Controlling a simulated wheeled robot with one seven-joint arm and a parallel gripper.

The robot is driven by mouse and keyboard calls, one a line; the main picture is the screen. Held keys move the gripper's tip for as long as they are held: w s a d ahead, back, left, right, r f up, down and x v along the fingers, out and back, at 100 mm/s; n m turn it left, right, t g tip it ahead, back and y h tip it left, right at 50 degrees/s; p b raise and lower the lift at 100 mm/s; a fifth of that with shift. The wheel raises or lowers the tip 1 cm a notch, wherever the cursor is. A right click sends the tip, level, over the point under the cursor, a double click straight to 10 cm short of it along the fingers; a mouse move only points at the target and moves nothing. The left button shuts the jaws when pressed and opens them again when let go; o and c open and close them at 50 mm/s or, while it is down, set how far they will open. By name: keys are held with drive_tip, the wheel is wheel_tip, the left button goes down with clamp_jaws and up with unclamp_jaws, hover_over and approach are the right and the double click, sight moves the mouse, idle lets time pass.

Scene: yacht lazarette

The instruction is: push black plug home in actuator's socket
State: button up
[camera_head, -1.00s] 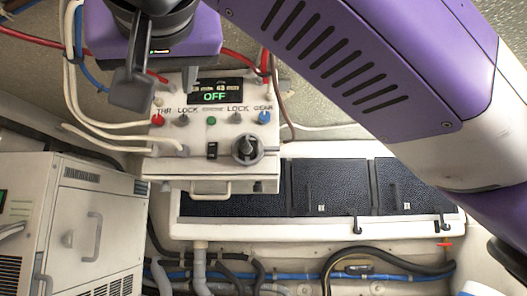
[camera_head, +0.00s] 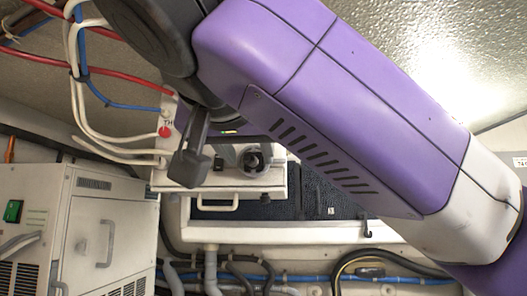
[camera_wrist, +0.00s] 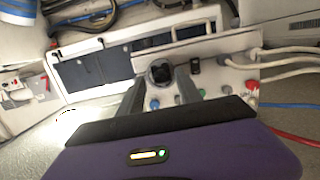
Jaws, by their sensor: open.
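The actuator (camera_head: 185,176) is a pale box on the back wall; my arm covers most of its panel in the head view. The black plug (camera_head: 253,160) stands at its socket on the lower front, beside a black rocker switch. In the wrist view the plug (camera_wrist: 160,73) shows dark and round between my fingertips, with the socket behind it. I cannot tell how deep it sits. My gripper (camera_wrist: 160,78) is open, its two grey fingers pointing towards the actuator on either side of the plug. Whether they touch it is unclear.
A white cabinet (camera_head: 105,230) stands at left. White cables (camera_head: 95,135) enter the actuator's left side. Knobs, one red (camera_head: 165,131), sit near my finger.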

drive_tip(key=shift+w+f, duration=0.15)
drive_tip(key=shift+w, duration=1.1)
clamp_jaws()
drive_tip(key=shift+w, duration=0.15)
unclamp_jaws()
